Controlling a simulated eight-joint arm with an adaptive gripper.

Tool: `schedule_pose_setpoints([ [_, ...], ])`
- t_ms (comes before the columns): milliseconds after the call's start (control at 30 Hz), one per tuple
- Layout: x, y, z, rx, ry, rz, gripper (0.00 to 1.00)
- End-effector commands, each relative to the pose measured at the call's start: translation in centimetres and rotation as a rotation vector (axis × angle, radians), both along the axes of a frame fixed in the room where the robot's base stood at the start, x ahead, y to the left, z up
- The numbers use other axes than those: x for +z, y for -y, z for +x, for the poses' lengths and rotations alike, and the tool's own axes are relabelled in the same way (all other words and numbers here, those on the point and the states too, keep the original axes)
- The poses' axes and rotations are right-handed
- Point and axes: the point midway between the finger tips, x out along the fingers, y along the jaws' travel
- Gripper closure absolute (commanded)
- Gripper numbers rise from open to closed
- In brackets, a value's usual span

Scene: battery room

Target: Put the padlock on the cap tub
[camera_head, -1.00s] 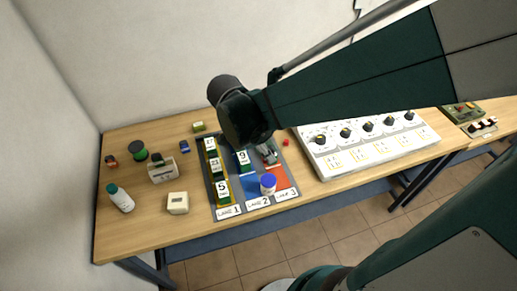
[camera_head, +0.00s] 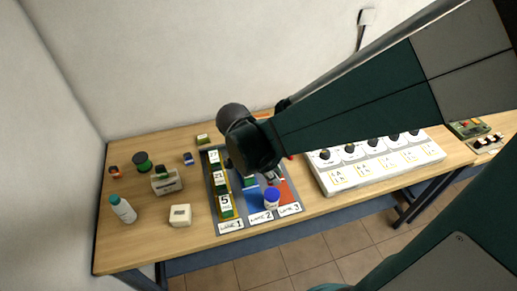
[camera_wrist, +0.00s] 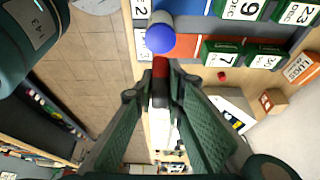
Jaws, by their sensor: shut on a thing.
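A white tub with a blue cap (camera_head: 271,197) stands near the front of the lane board, around the border of lanes 2 and 3. In the wrist view its round blue cap (camera_wrist: 160,38) shows just beyond my fingertips. My gripper (camera_head: 271,179) is just behind the tub in the head view. In the wrist view my gripper (camera_wrist: 160,82) is shut on a small red and dark thing, which looks like the padlock (camera_wrist: 160,67). The fingers hide part of it. The padlock and cap look close together; I cannot tell whether they touch.
The lane board (camera_head: 259,217) holds several dated green blocks, and my arm hides part of it. A white knob panel (camera_head: 378,171) stands to the right. A white box (camera_head: 180,215), a bottle (camera_head: 123,209) and a small carrier (camera_head: 166,181) stand left.

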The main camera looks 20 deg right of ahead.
Motion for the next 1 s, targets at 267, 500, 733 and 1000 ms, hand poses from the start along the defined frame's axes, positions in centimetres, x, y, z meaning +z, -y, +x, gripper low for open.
schedule_pose_setpoints([
  [267, -2.3, 0.0, 0.0, 0.0, 0.0, 0.0, 1.0],
  [500, -2.5, 0.0, 0.0, 0.0, 0.0, 0.0, 1.0],
  [733, -2.7, 0.0, 0.0, 0.0, 0.0, 0.0, 1.0],
  [1000, -4.6, 0.0, 0.0, 0.0, 0.0, 0.0, 1.0],
])
